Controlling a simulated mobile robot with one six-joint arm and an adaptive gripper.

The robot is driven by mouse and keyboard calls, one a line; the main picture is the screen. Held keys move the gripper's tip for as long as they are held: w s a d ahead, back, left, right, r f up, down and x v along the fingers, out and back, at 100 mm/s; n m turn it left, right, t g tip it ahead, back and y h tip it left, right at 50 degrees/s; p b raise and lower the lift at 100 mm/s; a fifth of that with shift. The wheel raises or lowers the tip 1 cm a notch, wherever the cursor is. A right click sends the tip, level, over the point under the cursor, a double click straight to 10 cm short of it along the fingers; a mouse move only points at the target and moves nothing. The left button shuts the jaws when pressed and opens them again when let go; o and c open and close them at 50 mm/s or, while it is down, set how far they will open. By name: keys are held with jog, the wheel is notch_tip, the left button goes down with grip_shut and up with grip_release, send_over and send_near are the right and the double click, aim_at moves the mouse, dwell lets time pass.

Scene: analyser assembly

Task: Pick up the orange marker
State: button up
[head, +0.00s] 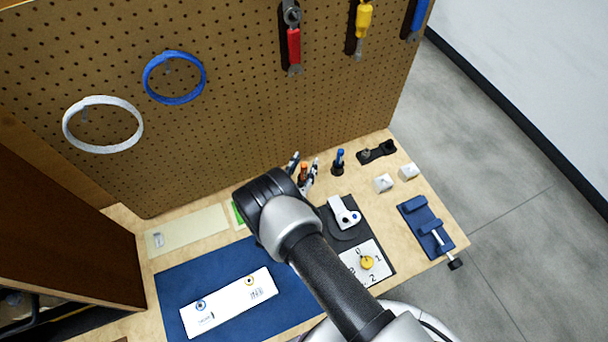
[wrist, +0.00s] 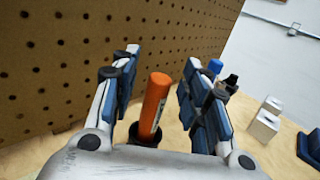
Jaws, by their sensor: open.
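The orange marker (wrist: 154,104) stands upright, slightly tilted in the wrist view, with its lower end in a dark holder (wrist: 146,135). My gripper (wrist: 158,80) is open, with one finger on each side of the marker and a visible gap to both. In the head view the marker (head: 303,172) shows as a small orange spot between the fingers of my gripper (head: 304,170), near the foot of the pegboard. My own wrist hides part of the area around it.
A blue marker (head: 339,158) in a dark holder stands just right of my gripper. White blocks (head: 383,183) and a blue vise (head: 426,226) lie further right. The pegboard (head: 220,120) rises close behind. A blue mat (head: 180,285) with a white panel (head: 230,302) lies at front left.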

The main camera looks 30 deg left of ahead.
jog(key=shift+c, duration=0.4)
grip_shut()
jog(key=shift+r, duration=0.1)
